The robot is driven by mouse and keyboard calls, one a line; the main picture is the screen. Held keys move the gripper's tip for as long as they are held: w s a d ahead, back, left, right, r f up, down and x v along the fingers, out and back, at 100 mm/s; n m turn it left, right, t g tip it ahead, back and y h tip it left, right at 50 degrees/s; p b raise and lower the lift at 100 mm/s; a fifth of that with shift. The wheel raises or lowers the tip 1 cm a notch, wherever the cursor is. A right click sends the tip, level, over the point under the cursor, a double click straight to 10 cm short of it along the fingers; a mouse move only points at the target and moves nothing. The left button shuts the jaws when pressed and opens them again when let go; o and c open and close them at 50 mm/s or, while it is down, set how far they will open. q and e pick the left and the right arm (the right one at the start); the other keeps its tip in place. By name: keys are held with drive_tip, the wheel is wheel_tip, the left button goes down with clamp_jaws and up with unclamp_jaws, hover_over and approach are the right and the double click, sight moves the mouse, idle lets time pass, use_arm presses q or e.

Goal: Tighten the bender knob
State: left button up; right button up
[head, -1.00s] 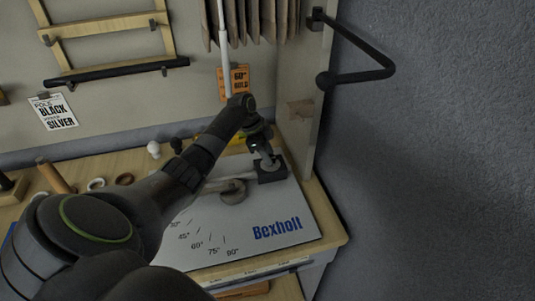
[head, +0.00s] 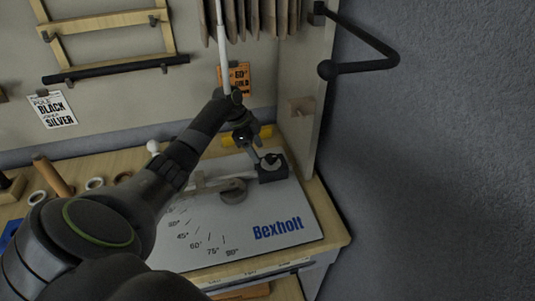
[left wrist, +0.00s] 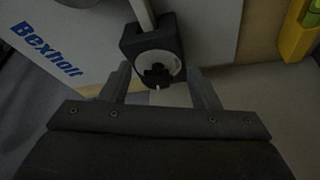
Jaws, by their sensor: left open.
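The bender is a pale plate (head: 260,212) marked "Bexholt" with an angle scale, a round grey wheel (head: 233,191) and a dark block at its back right corner. The bender knob (head: 271,160) is on that block. In the left wrist view the knob (left wrist: 155,72) is a dark lobed piece on a pale disc in the dark block (left wrist: 150,38), with a light rod running into the block. My left gripper (head: 257,157) is open beside the block. In the left wrist view its fingers (left wrist: 160,88) stand on both sides of the knob, apart from it. My right gripper is out of view.
A yellow tool (head: 245,137) lies behind the plate. A white knob (head: 153,147) and several rings (head: 95,184) are on the left of the table. A wall panel (head: 303,100) with a dark bar (head: 362,66) stands at the right.

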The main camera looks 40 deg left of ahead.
use_arm(q)
drive_tip(key=s+a+b, duration=0.2)
drive_tip(key=s+a, duration=0.2)
drive_tip(key=a, duration=0.3)
drive_tip(key=shift+a, duration=0.25)
